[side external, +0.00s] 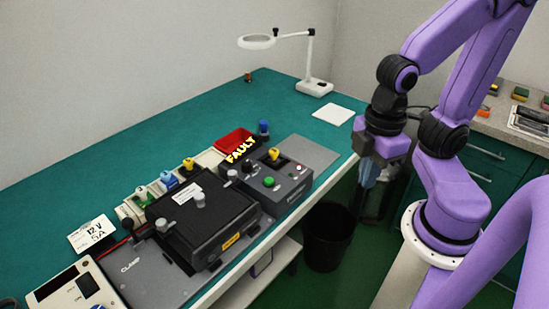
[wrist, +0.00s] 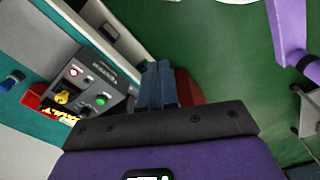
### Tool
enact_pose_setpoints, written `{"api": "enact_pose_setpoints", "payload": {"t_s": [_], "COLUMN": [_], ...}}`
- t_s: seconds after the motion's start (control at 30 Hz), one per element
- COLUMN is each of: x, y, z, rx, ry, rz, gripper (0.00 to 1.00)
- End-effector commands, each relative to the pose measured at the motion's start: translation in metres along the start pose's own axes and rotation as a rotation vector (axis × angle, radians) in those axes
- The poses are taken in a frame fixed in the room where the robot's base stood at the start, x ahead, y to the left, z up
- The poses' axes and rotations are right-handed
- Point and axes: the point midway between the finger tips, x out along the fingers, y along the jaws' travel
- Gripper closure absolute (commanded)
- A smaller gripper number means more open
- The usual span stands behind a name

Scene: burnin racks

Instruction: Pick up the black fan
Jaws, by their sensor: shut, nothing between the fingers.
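I cannot pick out a black fan in either view. My gripper (side external: 367,180) hangs beyond the front edge of the green bench, to the right of the test equipment in the side external view. Its fingers point down above the floor side and hold nothing. In the wrist view the blue-grey fingers (wrist: 158,72) are close together, with the green floor and part of a reddish-brown thing (wrist: 190,88) behind them. That thing is partly hidden by the fingers and my wrist.
A black bin (side external: 328,238) stands on the floor by the bench (side external: 180,130). A grey control box (side external: 285,190), a black clamp fixture (side external: 205,220), a red tray (side external: 233,141) and a magnifier lamp (side external: 312,87) are on the bench. The bench's back left is clear.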

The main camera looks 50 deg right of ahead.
Motion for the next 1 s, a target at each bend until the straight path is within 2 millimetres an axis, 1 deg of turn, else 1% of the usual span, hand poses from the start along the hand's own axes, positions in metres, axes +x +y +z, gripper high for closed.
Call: {"api": "enact_pose_setpoints", "payload": {"t_s": [0.07, 0.1, 0.17, 0.2, 0.27, 0.3, 0.57, 0.67, 0.77, 0.87, 1.0], "x": [0.0, 0.0, 0.0, 0.0, 0.0, 0.0, 0.0, -0.003, -0.009, -0.017, -0.03], "y": [0.0, 0.0, 0.0, 0.0, 0.0, 0.0, 0.0, 0.005, 0.017, 0.037, 0.071], "z": [0.0, 0.0, 0.0, 0.0, 0.0, 0.0, -0.001, -0.006, -0.02, -0.038, -0.062], "rx": [0.0, 0.0, 0.0, 0.0, 0.0, 0.0, -0.001, -0.008, -0.034, -0.074, -0.141], "ry": [0.0, 0.0, 0.0, 0.0, 0.0, 0.0, 0.0, 0.0, -0.001, -0.004, -0.01], "rz": [0.0, 0.0, 0.0, 0.0, 0.0, 0.0, 0.0, 0.001, 0.002, 0.004, 0.006], "gripper": [1.0, 0.97, 0.77, 0.64, 0.45, 0.42, 0.42, 0.42, 0.42, 0.42, 0.42]}}
